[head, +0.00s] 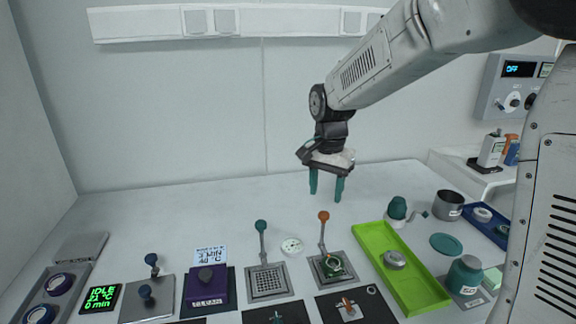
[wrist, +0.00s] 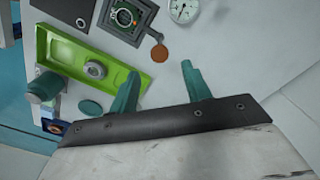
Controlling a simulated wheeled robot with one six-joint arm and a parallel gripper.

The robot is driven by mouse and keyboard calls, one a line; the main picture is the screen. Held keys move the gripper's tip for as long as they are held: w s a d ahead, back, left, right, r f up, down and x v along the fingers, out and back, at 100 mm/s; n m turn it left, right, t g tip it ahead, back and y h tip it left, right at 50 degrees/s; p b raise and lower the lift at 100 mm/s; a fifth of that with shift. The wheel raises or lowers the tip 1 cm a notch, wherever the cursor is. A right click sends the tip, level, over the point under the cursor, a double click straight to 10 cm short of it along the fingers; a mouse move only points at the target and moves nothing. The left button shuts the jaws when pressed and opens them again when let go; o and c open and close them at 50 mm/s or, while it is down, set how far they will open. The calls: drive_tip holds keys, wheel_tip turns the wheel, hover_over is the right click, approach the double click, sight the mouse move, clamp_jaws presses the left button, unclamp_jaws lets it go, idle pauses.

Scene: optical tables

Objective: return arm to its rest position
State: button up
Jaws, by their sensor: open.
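My gripper (head: 327,185) hangs from my arm above the back part of the white table, its two teal fingers pointing down. The fingers are spread apart with nothing between them. In the wrist view, my gripper (wrist: 160,88) also shows open and empty, with the white table surface beyond the fingertips. The gripper is clear of the objects in the head view, up and behind the lever device with the orange knob (head: 323,216).
A green tray (head: 418,284) holding a round metal part (head: 395,259) lies at right front. Beside it are a teal jar (head: 464,275), a metal cup (head: 449,204) and a blue tray (head: 498,235). Lever devices and a purple block (head: 207,286) line the front. The table's back left is clear.

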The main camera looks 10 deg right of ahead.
drive_tip(key=shift+s+f+n, duration=0.15)
drive_tip(key=shift+s+n, duration=0.1)
drive_tip(key=shift+n, duration=0.25)
drive_tip(key=s+d+r+n, duration=0.1)
drive_tip(key=s+n, duration=0.1)
drive_tip(key=s, duration=0.7)
drive_tip(key=s+d+r+n+t, duration=0.1)
drive_tip(key=s+r+n, duration=0.1)
drive_tip(key=s, duration=0.8)
drive_tip(key=s+d+r+n, duration=0.2)
drive_tip(key=s+n, duration=0.2)
drive_tip(key=s, duration=0.6)
drive_tip(key=shift+s+r, duration=0.25)
